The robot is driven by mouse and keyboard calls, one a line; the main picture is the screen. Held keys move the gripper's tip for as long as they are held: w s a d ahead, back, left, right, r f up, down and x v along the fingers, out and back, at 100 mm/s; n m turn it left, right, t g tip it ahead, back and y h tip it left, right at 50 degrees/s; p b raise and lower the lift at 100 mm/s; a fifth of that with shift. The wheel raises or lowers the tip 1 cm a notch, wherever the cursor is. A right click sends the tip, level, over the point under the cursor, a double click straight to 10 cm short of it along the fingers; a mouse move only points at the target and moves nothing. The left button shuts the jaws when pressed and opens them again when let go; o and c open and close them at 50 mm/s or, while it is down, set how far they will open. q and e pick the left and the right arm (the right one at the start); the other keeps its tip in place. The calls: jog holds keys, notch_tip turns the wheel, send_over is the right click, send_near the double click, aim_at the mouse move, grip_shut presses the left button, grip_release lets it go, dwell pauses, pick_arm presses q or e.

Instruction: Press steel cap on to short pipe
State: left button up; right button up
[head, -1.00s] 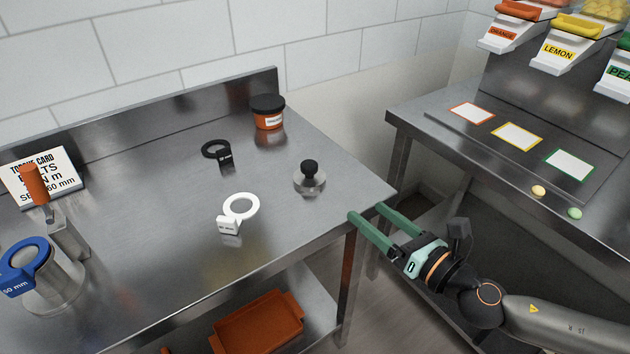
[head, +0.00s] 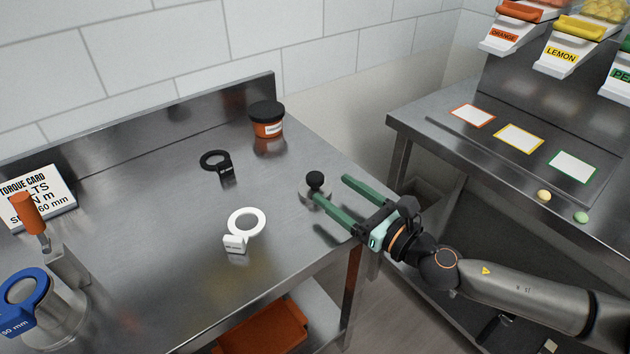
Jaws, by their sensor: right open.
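The steel cap (head: 307,190), a flat round disc with a black knob (head: 315,180) on top, lies on the steel table near its right edge. My right gripper (head: 333,190) is open and empty beside the cap. One green finger overlaps the cap's front right side in the picture and the other is to its right; I cannot tell whether they touch it. The short pipe (head: 70,310), a steel cylinder, stands at the lower left. A blue ring with a "50 mm" label (head: 22,290) sits at it and hides part of it. My left gripper is not in view.
A white ring (head: 247,222), a black ring (head: 214,160) and an orange jar with a black lid (head: 267,119) are on the table. An orange-handled tool (head: 27,214) stands before the torque card (head: 50,195). A second counter (head: 420,125) is at the right.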

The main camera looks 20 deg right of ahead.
aim_at(322, 181)
jog(key=shift+p+x, duration=0.6)
jog(key=shift+x, duration=2.85)
jog(key=shift+c, duration=0.3)
grip_shut()
